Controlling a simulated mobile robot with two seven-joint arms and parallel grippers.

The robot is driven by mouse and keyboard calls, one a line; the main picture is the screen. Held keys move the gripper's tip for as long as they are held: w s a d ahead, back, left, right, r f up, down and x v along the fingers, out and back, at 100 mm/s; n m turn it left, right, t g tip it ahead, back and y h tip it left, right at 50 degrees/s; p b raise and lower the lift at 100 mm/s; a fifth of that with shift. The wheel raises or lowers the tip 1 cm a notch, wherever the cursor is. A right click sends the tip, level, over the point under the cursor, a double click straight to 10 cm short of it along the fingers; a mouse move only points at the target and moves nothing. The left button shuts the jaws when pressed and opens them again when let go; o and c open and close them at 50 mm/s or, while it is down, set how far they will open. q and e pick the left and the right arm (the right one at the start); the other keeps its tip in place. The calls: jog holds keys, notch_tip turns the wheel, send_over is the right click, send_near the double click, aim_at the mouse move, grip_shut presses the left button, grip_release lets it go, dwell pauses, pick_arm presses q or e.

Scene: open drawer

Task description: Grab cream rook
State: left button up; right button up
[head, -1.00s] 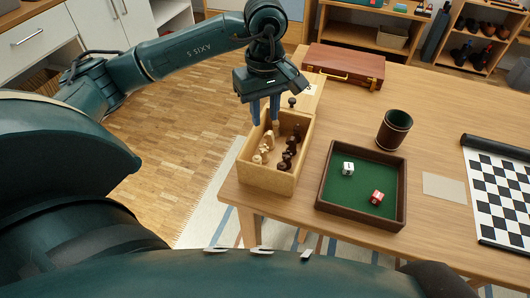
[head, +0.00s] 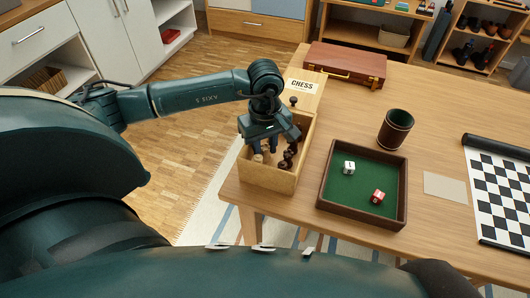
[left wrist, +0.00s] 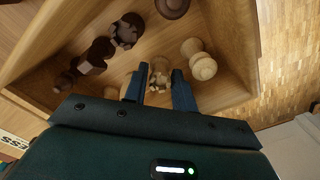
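An open wooden drawer box (head: 268,180) holds cream and dark chess pieces. My left gripper (head: 266,152) reaches down into it from above. In the left wrist view its two blue fingers (left wrist: 160,84) are apart. A cream piece with a notched top, which looks like the cream rook (left wrist: 159,73), shows between and just beyond the fingertips. Its lower part is hidden, and I cannot tell whether a finger touches it. My right gripper is not in view.
The drawer walls are near the gripper. On the table are a green-lined dice tray (head: 334,197), a dark cup (head: 395,129), a brown case (head: 345,64) and a chessboard (head: 497,190).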

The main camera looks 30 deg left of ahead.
pick_arm(q)
jog(key=shift+c, duration=0.6)
grip_shut()
jog(key=shift+r, duration=0.1)
